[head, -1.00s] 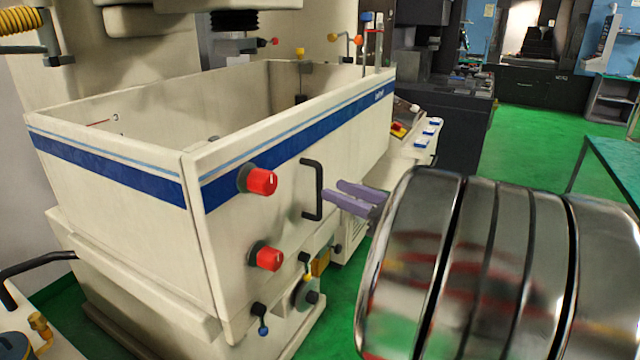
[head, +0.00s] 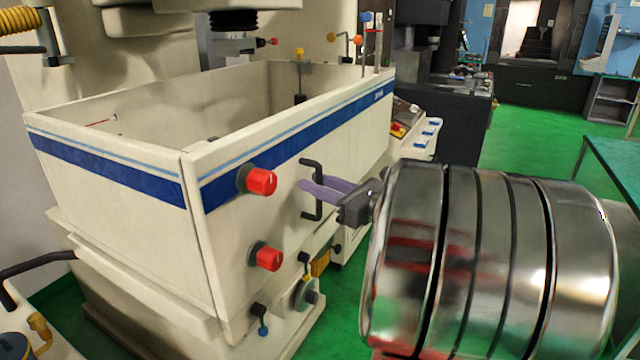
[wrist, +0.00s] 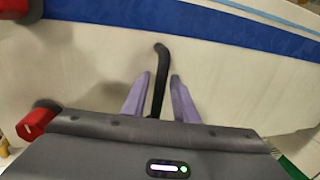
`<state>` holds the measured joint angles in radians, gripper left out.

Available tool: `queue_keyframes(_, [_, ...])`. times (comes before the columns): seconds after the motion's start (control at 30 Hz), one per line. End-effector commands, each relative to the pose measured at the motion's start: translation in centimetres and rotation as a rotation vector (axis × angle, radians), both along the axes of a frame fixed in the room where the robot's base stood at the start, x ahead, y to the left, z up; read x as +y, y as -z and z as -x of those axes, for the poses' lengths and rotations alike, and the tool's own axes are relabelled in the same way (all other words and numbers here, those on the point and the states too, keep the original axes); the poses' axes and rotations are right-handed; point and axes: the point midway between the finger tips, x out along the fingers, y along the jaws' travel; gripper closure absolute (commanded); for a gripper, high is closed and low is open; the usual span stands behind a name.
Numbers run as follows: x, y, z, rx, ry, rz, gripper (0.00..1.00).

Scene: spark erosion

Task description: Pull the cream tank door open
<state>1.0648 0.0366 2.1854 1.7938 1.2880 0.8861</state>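The cream tank door (head: 228,235) is the long side panel with a blue stripe and two red knobs. It looks closed, flush with the tank's corner. Its black upright bar handle (head: 312,163) stands out from the panel. My gripper (head: 305,184) has its purple fingers at the middle of the handle. In the wrist view the handle (wrist: 161,55) runs between the two fingertips of my gripper (wrist: 161,75), which are open on either side of it. The handle's lower part is hidden by the gripper body.
Two red knobs, upper (head: 261,181) and lower (head: 268,257), stick out left of the handle. A small blue-tipped lever (head: 262,325) and a round fitting (head: 304,294) sit below. Green floor to the right is open, with a green table (head: 615,165) at the far right.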

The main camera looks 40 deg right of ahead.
Motion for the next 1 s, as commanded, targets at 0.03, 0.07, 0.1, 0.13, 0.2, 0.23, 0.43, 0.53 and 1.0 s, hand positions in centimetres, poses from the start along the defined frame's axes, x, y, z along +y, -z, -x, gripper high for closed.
queue_keyframes(0.03, [0.0,0.0,0.0,0.000,0.000,0.000,0.77])
queue_keyframes(0.07, [0.0,0.0,0.0,0.000,0.000,0.000,0.80])
queue_keyframes(0.1, [0.0,0.0,0.0,0.000,0.000,0.000,0.82])
queue_keyframes(0.13, [0.0,0.0,0.0,0.000,0.000,0.000,0.84])
queue_keyframes(0.2, [0.0,0.0,0.0,0.000,0.000,0.000,0.89])
queue_keyframes(0.23, [0.0,0.0,0.0,0.000,0.000,0.000,0.92])
queue_keyframes(0.43, [0.0,0.0,0.0,0.000,0.000,0.000,1.00])
queue_keyframes(0.53, [0.0,0.0,0.0,0.000,0.000,0.000,1.00])
queue_keyframes(1.0, [-0.7,-0.1,0.4,-0.001,0.006,0.001,1.00])
